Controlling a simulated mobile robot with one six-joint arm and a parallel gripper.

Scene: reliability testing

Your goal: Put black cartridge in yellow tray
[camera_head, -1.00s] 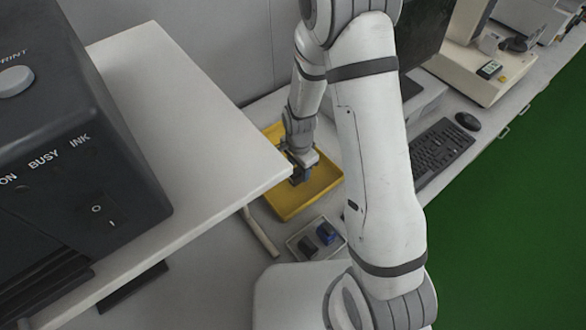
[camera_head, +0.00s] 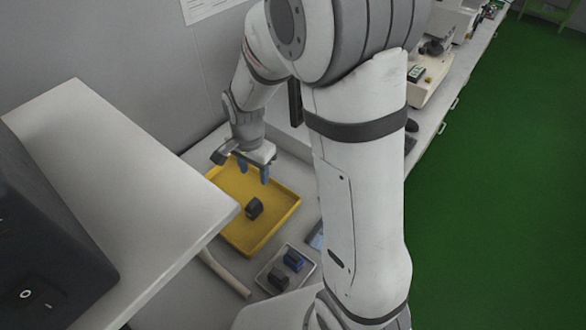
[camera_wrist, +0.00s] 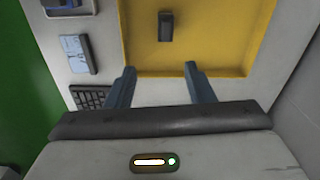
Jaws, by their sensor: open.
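The black cartridge (camera_head: 254,208) lies on the floor of the yellow tray (camera_head: 272,228), clear of the walls. In the wrist view the cartridge (camera_wrist: 166,26) sits inside the tray (camera_wrist: 215,48), ahead of the fingers and apart from them. My gripper (camera_head: 254,174) is open and empty, raised above the back part of the tray. Its two blue-grey fingers (camera_wrist: 156,86) are spread apart in the wrist view, with nothing between them.
A small light tray (camera_head: 262,276) in front of the yellow tray holds a dark cartridge (camera_head: 279,278) and a blue one (camera_head: 293,260). A white raised shelf (camera_head: 130,170) with a black printer (camera_head: 40,240) stands at left. A keyboard (camera_wrist: 88,97) shows in the wrist view.

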